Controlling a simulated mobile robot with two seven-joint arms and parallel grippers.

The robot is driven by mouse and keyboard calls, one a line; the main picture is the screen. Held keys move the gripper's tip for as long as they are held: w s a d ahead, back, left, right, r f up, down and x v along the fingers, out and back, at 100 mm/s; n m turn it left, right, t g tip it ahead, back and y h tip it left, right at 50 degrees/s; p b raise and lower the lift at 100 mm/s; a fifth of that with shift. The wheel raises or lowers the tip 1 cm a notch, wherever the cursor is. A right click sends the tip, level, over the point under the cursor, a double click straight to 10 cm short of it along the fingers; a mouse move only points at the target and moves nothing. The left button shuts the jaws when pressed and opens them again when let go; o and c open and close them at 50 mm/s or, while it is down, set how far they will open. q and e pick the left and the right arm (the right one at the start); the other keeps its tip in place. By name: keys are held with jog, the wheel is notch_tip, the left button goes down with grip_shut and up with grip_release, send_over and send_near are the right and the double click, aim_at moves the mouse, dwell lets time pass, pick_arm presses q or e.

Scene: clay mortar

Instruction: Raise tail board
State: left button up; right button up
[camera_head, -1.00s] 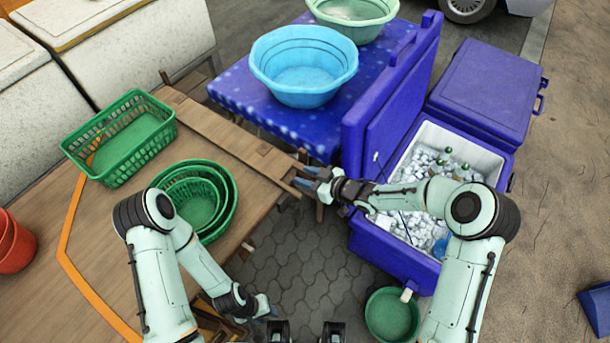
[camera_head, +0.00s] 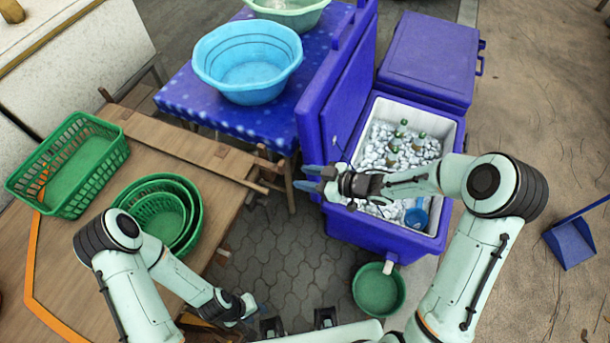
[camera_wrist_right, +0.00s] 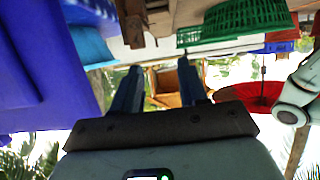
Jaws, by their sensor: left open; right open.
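The wooden tail board (camera_head: 180,142) appears to be the long plank along the far right edge of the wooden cart bed (camera_head: 95,235). It looks low and roughly level with the bed. My right gripper (camera_head: 305,178) is open and empty, just right of the board's near end and in front of the blue cooler. In the right wrist view its two blue fingers (camera_wrist_right: 158,85) are spread with nothing between them; a wooden edge (camera_wrist_right: 165,14) lies beyond. My left gripper (camera_head: 256,308) is open, low at the cart's near right corner, with its fingertips hard to make out.
A blue-clothed table (camera_head: 195,100) with a blue basin (camera_head: 247,65) is behind the board. The open cooler (camera_head: 355,240) stands right, a green bucket (camera_head: 378,290) below it. Paving (camera_head: 285,245) between is clear.

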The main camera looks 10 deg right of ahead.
jog(key=s+d+f+m+g+h, duration=0.1)
jog(key=s+f+m+h, duration=0.1)
jog(key=s+f+m, duration=0.45)
jog(key=s+d+f+m+g+h, duration=0.1)
jog(key=s+f+m+h, duration=0.2)
jog(key=f, duration=0.7)
jog(key=s+f+m+g+h, duration=0.1)
jog(key=s+f+m+g, duration=0.2)
jog(key=s, duration=0.6)
jog(key=s+d+f+m+g+h, duration=0.1)
jog(key=s+f+m+g, duration=0.2)
jog(key=s+f, duration=0.3)
jog(key=s, duration=0.4)
jog(key=shift+d+h, duration=0.3)
jog(key=shift+s+f, duration=0.1)
